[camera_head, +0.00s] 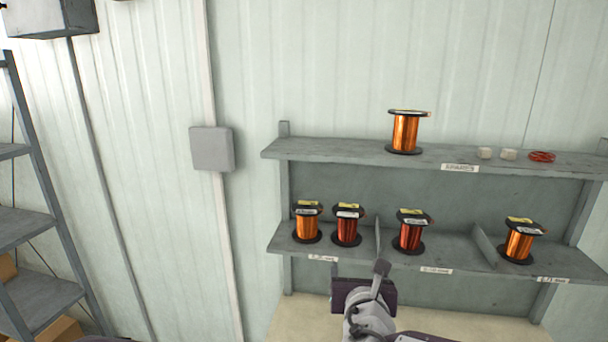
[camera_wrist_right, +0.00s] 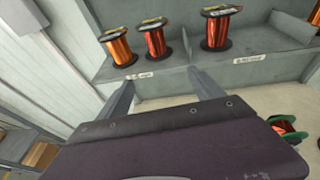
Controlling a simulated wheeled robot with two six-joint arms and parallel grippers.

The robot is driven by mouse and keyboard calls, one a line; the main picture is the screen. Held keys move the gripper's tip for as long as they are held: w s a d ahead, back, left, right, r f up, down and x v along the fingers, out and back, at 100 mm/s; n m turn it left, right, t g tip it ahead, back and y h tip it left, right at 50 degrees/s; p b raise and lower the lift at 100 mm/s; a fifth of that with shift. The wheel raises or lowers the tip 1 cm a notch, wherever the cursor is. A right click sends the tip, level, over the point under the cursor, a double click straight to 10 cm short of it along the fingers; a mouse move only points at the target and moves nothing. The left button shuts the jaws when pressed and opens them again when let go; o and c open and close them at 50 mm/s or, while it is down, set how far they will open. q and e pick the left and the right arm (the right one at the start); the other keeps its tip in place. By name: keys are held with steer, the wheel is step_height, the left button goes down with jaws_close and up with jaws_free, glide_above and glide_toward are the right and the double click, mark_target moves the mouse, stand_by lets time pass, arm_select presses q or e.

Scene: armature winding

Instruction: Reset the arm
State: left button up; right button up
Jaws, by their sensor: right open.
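My right gripper (camera_head: 358,268) is open and empty in front of the lower shelf, below its front edge. In the right wrist view its two fingers (camera_wrist_right: 160,80) stand apart with nothing between them. The arm behind it comes up from the bottom of the head view. My left gripper does not show.
The lower shelf (camera_head: 455,256) holds several copper wire spools between dividers. The upper shelf (camera_head: 330,152) bears one spool (camera_head: 405,132), small white blocks (camera_head: 485,153) and a red coil (camera_head: 541,156). A green-flanged spool (camera_wrist_right: 287,127) shows low at right. Grey racking (camera_head: 45,180) stands left.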

steer(key=s+d+f+m+g+h, duration=0.25)
steer(key=d+f+m, duration=0.2)
steer(key=d, duration=0.25)
steer(key=s+d+f+m+g+h, duration=0.2)
steer(key=d+f+m+g, duration=0.15)
steer(key=d+f, duration=0.3)
steer(key=s+d+f+m+g, duration=0.2)
steer(key=s+f+m+g, duration=0.2)
steer(key=s+f+m, duration=0.3)
steer(key=s+a+f+m+g+y, duration=0.1)
steer(key=s+a+f+m+y, duration=0.2)
steer(key=m, duration=0.7)
steer(key=s+a+f+m+g+y, duration=0.2)
steer(key=s+a+m, duration=0.3)
steer(key=m, duration=0.5)
steer(key=shift+a+f+y, duration=0.45)
steer(key=shift+a+y, duration=0.1)
steer(key=shift+y, duration=0.1)
steer(key=shift+s, duration=0.15)
